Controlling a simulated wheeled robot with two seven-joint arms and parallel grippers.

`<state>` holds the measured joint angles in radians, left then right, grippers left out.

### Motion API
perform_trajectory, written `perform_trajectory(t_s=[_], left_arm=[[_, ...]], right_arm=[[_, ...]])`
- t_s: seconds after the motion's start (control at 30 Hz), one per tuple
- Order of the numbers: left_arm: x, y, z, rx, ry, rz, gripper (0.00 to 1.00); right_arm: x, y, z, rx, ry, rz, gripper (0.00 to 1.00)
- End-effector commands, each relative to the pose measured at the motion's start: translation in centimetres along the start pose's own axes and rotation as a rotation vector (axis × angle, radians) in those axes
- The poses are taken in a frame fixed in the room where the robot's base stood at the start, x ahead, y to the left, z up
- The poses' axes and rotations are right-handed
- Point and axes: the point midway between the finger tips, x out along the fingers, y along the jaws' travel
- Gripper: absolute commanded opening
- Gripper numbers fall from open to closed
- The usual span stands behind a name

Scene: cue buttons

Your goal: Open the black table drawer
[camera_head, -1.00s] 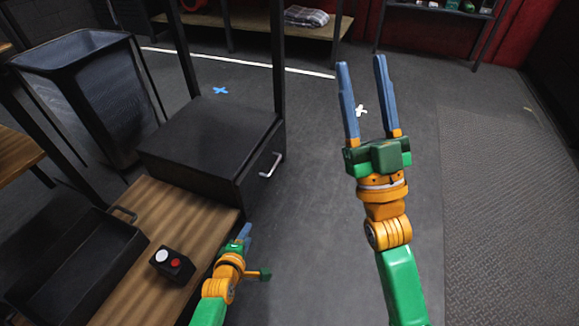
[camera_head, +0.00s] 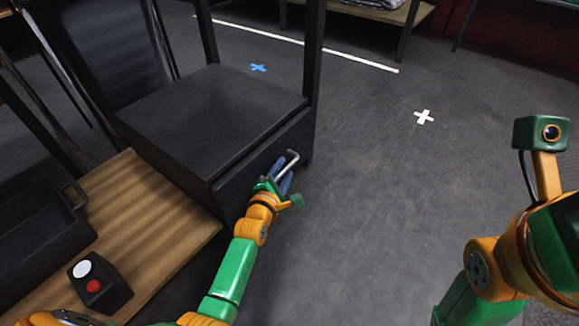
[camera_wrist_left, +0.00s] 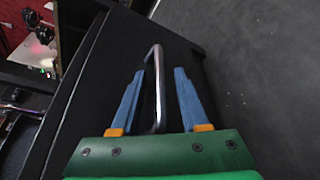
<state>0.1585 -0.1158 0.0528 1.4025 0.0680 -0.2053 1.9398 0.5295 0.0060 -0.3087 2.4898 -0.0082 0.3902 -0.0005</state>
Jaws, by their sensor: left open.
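The black drawer (camera_head: 240,172) is in the side of the black table (camera_head: 205,110) at the left centre of the head view. Its front looks flush with the table. The silver bar handle (camera_head: 291,158) sticks out from the drawer front. My left gripper (camera_head: 284,172) is at the handle. Clear gaps show on both sides. My right arm is at the right edge of the head view, its fingers out of view.
A wooden bench (camera_head: 155,215) beside the table holds a black button box (camera_head: 100,285) with white and red buttons, and a black tray (camera_head: 40,240). A dark mesh bin (camera_head: 110,50) stands behind. The floor (camera_head: 370,190) right of the drawer is clear.

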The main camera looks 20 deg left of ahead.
Motion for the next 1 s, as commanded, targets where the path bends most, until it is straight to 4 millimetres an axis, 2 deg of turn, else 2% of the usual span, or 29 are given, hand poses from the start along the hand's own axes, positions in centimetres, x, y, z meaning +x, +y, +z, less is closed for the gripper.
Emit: perform_trajectory(t_s=[0.2, 0.37, 1.0], left_arm=[[0.00, 0.02, 0.00, 0.000, 0.000, -0.001, 0.45], [-0.01, 0.00, -0.01, 0.000, 0.000, -0.001, 0.01], [-0.01, -0.05, -0.04, 0.000, 0.001, -0.002, 0.00]], right_arm=[[0.05, -0.01, -0.02, 0.000, 0.001, 0.000, 0.50], [0.05, -0.02, -0.01, 0.000, 0.001, -0.001, 0.50], [0.01, -0.01, 0.06, 0.000, -0.002, 0.000, 0.50]])
